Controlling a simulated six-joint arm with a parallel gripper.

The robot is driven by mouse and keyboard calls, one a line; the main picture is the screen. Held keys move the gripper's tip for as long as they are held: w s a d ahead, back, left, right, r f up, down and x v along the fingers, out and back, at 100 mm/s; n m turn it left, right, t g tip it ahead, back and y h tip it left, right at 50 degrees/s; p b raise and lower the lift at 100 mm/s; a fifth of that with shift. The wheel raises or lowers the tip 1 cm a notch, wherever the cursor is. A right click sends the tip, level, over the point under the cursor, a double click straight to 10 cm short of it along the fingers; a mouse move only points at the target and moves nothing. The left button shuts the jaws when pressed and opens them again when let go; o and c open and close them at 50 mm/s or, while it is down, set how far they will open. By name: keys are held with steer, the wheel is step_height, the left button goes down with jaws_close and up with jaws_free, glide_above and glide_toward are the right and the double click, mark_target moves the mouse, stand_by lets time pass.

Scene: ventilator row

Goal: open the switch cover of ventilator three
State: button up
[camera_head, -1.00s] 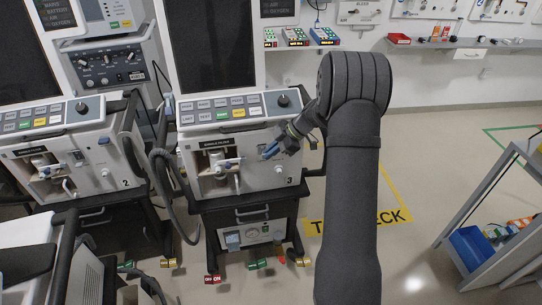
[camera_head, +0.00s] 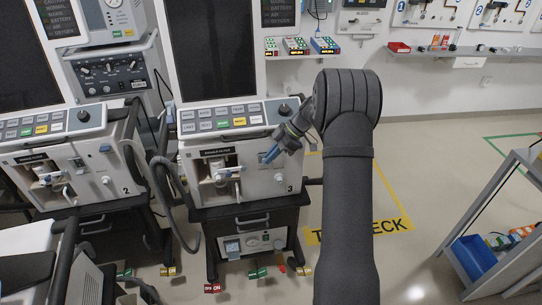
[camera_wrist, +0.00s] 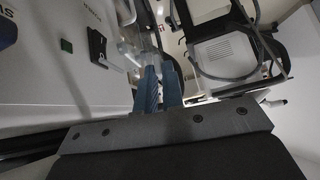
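Ventilator three (camera_head: 232,190) is the middle machine, with a "3" low on the right of its white front. My gripper (camera_head: 268,157) is at the upper right of that front, its blue fingers pointing down-left over a small grey panel. In the wrist view the two blue fingers (camera_wrist: 159,72) lie close side by side, with a thin gap at the tips and nothing visible between them. A small dark raised piece (camera_wrist: 97,47) sits on the white face left of the fingers. I cannot tell whether it is the switch cover, or whether the fingers touch anything.
A white knob (camera_head: 279,177) sits below my gripper. Hoses (camera_head: 160,185) hang between ventilator three and ventilator two (camera_head: 95,175). A grey shelf cart with a blue bin (camera_head: 474,255) stands at right. The floor around the yellow marking (camera_head: 395,200) is mostly clear.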

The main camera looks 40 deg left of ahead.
steer(key=o, duration=0.4)
steer(key=shift+r, duration=0.1)
steer(key=v, duration=1.7)
steer(key=x, duration=1.7)
